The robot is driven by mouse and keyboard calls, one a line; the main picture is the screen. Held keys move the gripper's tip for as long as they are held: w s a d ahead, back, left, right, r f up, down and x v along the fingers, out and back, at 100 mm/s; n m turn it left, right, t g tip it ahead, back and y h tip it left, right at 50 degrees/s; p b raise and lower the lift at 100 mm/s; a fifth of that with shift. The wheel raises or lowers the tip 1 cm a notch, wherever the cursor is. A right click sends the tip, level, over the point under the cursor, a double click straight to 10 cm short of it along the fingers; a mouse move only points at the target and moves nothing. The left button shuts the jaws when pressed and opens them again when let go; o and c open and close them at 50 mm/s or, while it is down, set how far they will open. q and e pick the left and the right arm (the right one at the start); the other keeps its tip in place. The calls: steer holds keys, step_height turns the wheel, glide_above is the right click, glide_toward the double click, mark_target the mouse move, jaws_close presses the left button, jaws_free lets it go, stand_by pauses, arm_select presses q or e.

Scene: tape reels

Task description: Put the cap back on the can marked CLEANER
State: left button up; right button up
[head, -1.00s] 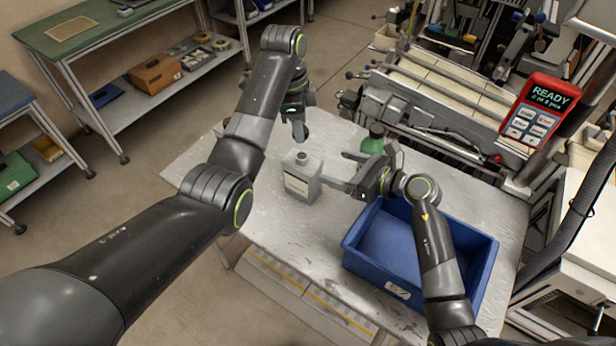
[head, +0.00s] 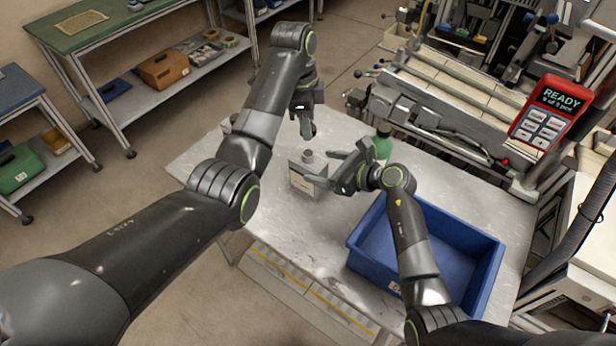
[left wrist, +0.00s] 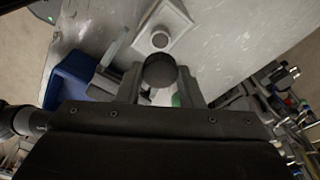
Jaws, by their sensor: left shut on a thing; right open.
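A grey can (head: 309,182) with a pale label and a bare neck stands upright on the metal table; its lettering is too small to read. It also shows in the left wrist view (left wrist: 178,20), its round neck just beyond a dark round cap (left wrist: 159,70). My left gripper (head: 307,132) is shut on this cap, apart from the can and above its neck in the head view. My right gripper (head: 330,169) is open, its fingers pointing left at the can's right side. I cannot tell whether they touch it.
A blue bin (head: 455,235) fills the table's right front. A green bottle (head: 382,146) stands behind my right gripper. A grey object (head: 227,125) is partly hidden behind my left arm. Machinery with a red READY panel (head: 551,113) borders the table's far right.

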steer(key=shift+x, duration=2.85)
steer(key=c, duration=1.5)
arm_select(q)
glide_above(308, 153)
steer(key=shift+a+f, duration=0.15)
steer(key=shift+f, duration=2.35)
arm_select(e)
steer(key=shift+o, duration=0.2)
arm_select(q)
steer(key=shift+f, duration=0.1)
steer(key=shift+f, duration=0.8)
steer(key=shift+f, duration=0.55)
